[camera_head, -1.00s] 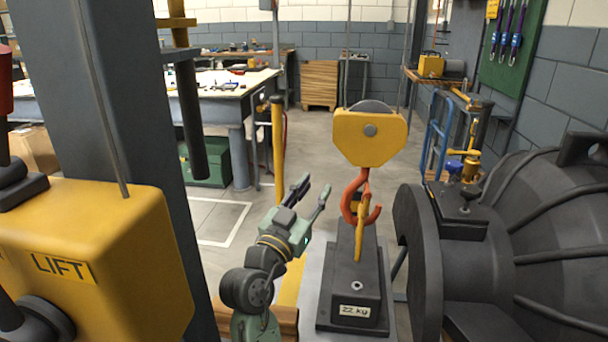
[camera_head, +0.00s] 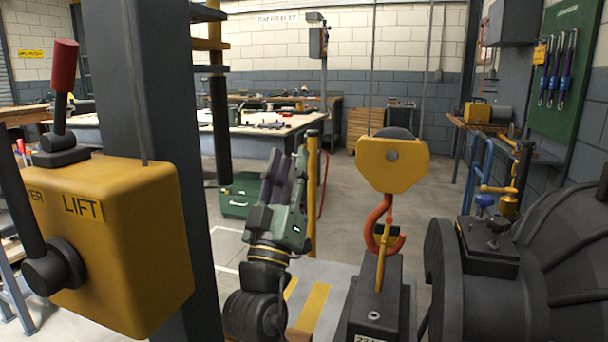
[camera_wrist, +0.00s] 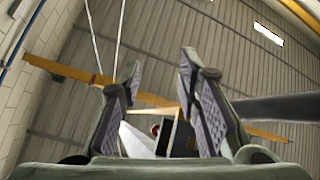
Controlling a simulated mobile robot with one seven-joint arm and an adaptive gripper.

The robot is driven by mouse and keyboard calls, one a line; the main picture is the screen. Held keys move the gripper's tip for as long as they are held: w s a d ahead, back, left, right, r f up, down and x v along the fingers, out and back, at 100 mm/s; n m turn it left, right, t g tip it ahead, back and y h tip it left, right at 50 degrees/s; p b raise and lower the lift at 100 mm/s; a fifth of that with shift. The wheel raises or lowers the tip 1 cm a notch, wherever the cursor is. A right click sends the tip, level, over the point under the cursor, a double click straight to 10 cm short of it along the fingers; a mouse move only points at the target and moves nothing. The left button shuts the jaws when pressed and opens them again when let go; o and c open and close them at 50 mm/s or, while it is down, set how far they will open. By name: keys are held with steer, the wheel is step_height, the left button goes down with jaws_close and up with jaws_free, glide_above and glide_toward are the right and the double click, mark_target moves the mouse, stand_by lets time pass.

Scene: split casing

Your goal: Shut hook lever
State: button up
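The orange hook (camera_head: 378,222) hangs under the yellow hook block (camera_head: 393,163) in the head view. A thin yellow lever (camera_head: 382,262) hangs down at the hook's mouth, with its lower end in front of the dark weight (camera_head: 375,308). My gripper (camera_head: 288,155) is left of the hook and block, apart from them, with its fingers pointing up. In the wrist view my gripper (camera_wrist: 160,65) is open, with nothing seen held between the fingers. The hook and lever cannot be made out clearly in the wrist view.
A yellow LIFT box (camera_head: 120,245) with a red-knobbed lever (camera_head: 64,75) stands on the left beside a dark column (camera_head: 150,130). A large dark casing (camera_head: 540,270) stands close to the right of the weight. Open floor (camera_head: 350,210) lies behind the gripper.

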mark_target(385, 236)
steer(key=shift+s+a+r+n+t, duration=0.2)
steer(key=shift+s+r+n+t, duration=0.05)
steer(key=shift+s+n+t, duration=0.05)
steer(key=shift+w, duration=0.1)
steer(key=w+d+f+m+g+h+p, duration=0.1)
steer(key=w+d+f+m+g+p, duration=0.2)
steer(key=d+f+m+g+p, duration=0.5)
steer(key=w+d+f+m+g+h+p, duration=0.1)
steer(key=w+d+f+m+g, duration=0.15)
steer(key=d+f, duration=0.95)
steer(key=shift+n+g, duration=0.25)
steer(key=shift+n, duration=0.2)
steer(key=w+d, duration=0.1)
steer(key=w, duration=0.1)
steer(key=w+f+p, duration=0.1)
steer(key=w, duration=0.2)
steer(key=w+d+f+p, duration=0.1)
steer(key=w, duration=0.1)
steer(key=shift+w+d, duration=0.2)
steer(key=shift+d, duration=0.15)
steer(key=shift+w+d, duration=0.35)
steer(key=shift+w, duration=0.2)
steer(key=shift+c, duration=0.5)
jaws_close()
